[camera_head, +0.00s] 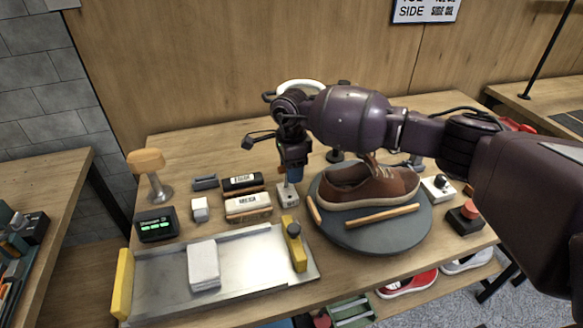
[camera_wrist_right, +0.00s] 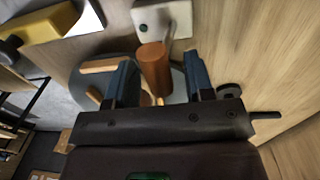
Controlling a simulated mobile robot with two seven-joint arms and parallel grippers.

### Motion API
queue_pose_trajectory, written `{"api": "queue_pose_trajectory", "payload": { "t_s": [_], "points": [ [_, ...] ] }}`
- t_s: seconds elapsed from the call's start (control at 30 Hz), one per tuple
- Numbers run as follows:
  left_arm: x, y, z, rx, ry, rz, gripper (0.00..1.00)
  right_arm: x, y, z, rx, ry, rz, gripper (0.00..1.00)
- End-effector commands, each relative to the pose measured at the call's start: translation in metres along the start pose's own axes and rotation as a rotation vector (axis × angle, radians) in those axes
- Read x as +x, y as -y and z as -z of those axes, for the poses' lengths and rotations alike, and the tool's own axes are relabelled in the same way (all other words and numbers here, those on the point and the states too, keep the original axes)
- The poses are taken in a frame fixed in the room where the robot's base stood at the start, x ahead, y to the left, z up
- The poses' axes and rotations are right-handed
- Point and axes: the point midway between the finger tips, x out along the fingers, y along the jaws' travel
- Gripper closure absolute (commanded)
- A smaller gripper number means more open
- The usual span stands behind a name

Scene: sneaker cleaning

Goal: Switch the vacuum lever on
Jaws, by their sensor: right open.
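The vacuum lever seems to be the small white box (camera_head: 288,196) with a rod, standing between the wooden brushes and the turntable. In the right wrist view, its white plate (camera_wrist_right: 178,18) has a dark green dot and a grey rod running to a brown cylindrical handle (camera_wrist_right: 154,66). My right gripper (camera_head: 294,174) points down over the box. It also shows in the wrist view (camera_wrist_right: 160,78), open, with its blue fingers apart on either side of the handle. I cannot tell whether either finger touches it. The handle is mostly hidden by the gripper in the head view. My left gripper is not in view.
A brown shoe (camera_head: 372,190) sits on the grey turntable (camera_head: 385,240) close to the right. Brushes (camera_head: 248,204) stand left of the box. A metal tray (camera_head: 255,265) with a white block lies in front. A red button (camera_head: 468,210) stands at the right.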

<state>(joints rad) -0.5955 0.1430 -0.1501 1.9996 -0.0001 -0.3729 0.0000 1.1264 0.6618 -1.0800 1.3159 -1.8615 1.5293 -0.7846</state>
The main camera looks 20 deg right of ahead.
Motion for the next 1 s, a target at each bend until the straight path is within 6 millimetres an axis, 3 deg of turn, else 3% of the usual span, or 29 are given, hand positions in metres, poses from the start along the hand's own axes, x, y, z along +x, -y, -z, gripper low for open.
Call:
{"api": "queue_pose_trajectory", "payload": {
  "t_s": [0.1, 0.4, 0.67, 1.0],
  "points": [
    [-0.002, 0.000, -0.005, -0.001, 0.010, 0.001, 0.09, 0.000, 0.000, 0.000, 0.000, 0.000, 0.000, 0.53],
    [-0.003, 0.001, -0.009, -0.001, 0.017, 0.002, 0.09, 0.000, 0.000, 0.000, 0.000, 0.000, 0.000, 0.99],
    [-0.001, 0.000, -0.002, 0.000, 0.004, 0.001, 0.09, -0.001, -0.001, 0.000, 0.000, -0.001, 0.010, 1.00],
    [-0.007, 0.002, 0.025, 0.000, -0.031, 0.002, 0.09, 0.003, -0.017, 0.001, -0.002, -0.004, 0.233, 1.00]
  ]
}}
